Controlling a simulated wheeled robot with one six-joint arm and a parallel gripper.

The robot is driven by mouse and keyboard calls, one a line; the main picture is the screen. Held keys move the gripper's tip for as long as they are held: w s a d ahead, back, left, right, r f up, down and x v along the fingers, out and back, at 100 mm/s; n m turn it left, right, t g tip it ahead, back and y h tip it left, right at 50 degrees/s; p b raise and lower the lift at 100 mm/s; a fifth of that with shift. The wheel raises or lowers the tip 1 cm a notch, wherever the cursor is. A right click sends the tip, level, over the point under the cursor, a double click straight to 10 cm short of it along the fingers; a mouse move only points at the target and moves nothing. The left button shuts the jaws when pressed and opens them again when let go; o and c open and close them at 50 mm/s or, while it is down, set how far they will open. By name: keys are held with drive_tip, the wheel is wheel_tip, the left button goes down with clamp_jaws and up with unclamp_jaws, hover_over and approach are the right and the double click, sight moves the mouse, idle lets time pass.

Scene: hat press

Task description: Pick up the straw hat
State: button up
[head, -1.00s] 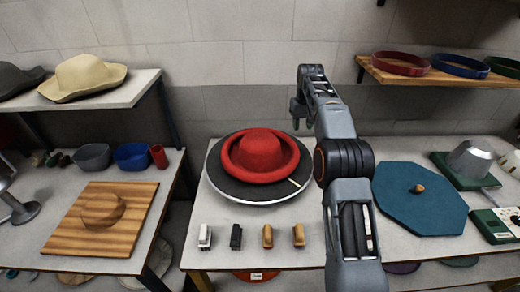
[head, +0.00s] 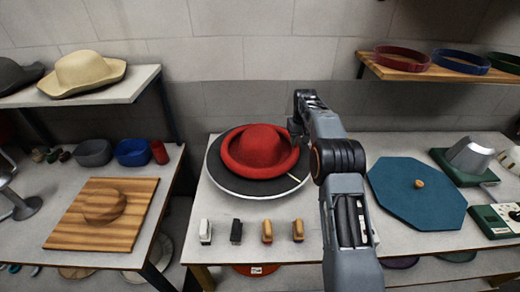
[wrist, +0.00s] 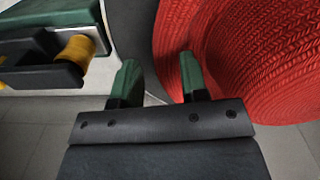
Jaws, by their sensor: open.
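The red straw hat (head: 262,147) shows a woven texture in the wrist view (wrist: 245,60), where it fills the upper right. It rests on a dark round plate with a light rim (head: 226,184) and looks tilted, its right side higher. My gripper (wrist: 160,82) is open at the hat's brim. In the wrist view the right finger overlaps the red weave and the left finger is outside it. Whether the brim lies between the fingers is hard to tell. In the head view the fingers are mostly hidden at the hat's back right edge.
Several small brushes or blocks (head: 267,231) stand in front of the plate. A teal octagonal board with a knob (head: 430,205) lies to the right. A cream hat (head: 85,72) sits on the left shelf. A wall shelf (head: 405,70) with coloured bands hangs at upper right.

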drive_tip(key=shift+w+f+p, duration=0.1)
drive_tip(key=shift+f+p, duration=0.4)
drive_tip(key=shift+f, duration=1.65)
drive_tip(key=shift+c, duration=0.3)
clamp_jaws()
